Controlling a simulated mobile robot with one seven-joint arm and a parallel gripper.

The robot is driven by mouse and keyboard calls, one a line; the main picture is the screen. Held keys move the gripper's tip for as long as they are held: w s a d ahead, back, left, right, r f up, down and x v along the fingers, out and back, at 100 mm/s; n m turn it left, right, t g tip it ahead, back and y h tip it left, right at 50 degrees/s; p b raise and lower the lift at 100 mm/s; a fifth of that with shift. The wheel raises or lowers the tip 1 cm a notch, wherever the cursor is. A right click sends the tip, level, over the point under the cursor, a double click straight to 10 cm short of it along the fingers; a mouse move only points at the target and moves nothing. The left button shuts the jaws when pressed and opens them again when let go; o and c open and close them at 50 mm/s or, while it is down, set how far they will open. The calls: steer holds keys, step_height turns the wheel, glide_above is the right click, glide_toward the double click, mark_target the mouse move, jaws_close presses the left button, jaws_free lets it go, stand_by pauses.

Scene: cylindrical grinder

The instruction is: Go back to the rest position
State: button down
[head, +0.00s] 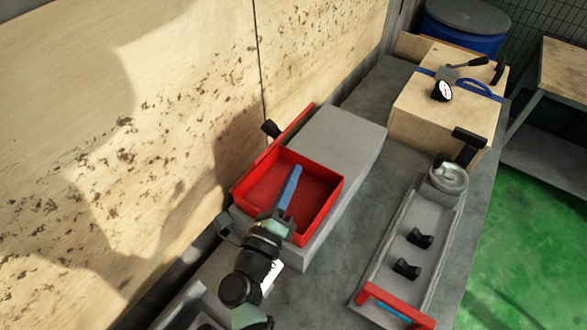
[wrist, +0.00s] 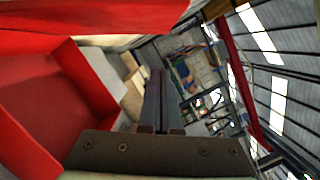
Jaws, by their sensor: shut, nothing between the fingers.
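My gripper (head: 296,170) is over the red tray (head: 318,218) in the head view, with its blue-grey fingers pointing up the picture. In the wrist view its two fingers (wrist: 158,75) lie close together, shut with nothing between them. The red tray's wall also shows at the left of the wrist view (wrist: 88,80). No object is seen held. The exact height of the gripper above the tray cannot be told.
A flat grey block (head: 345,135) lies beside the red tray. A grey fixture (head: 400,243) with black knobs and a red bar (head: 395,303) stands to the right. A wooden box (head: 412,110) with a dial gauge (head: 442,91) is behind. A tall wooden panel (head: 170,120) rises at left.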

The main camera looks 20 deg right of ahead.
steer(key=b+v, duration=0.2)
steer(key=v, duration=0.4)
steer(key=w+a+r+n+t+y, duration=0.1)
steer(key=a+r+n+t+y, duration=0.4)
steer(key=r, duration=0.7)
steer(key=w+a+r+n+t+y, duration=0.2)
steer(key=r+n+t+y, duration=0.1)
steer(key=r+n, duration=0.65)
steer(key=w+a+r+n+t+y, duration=0.1)
steer(key=a+r+n+t+y, duration=0.35)
steer(key=r, duration=0.85)
steer(key=s+d+r+n, duration=0.1)
steer(key=s+r+n, duration=0.4)
steer(key=r+n, duration=0.2)
steer(key=s+d+r+n+b, duration=0.1)
steer(key=s+d+r+n, duration=0.1)
steer(key=s+r+n, duration=0.2)
step_height(320, 180, up, 5)
steer(key=n, duration=0.2)
steer(key=shift+s+n, duration=0.4)
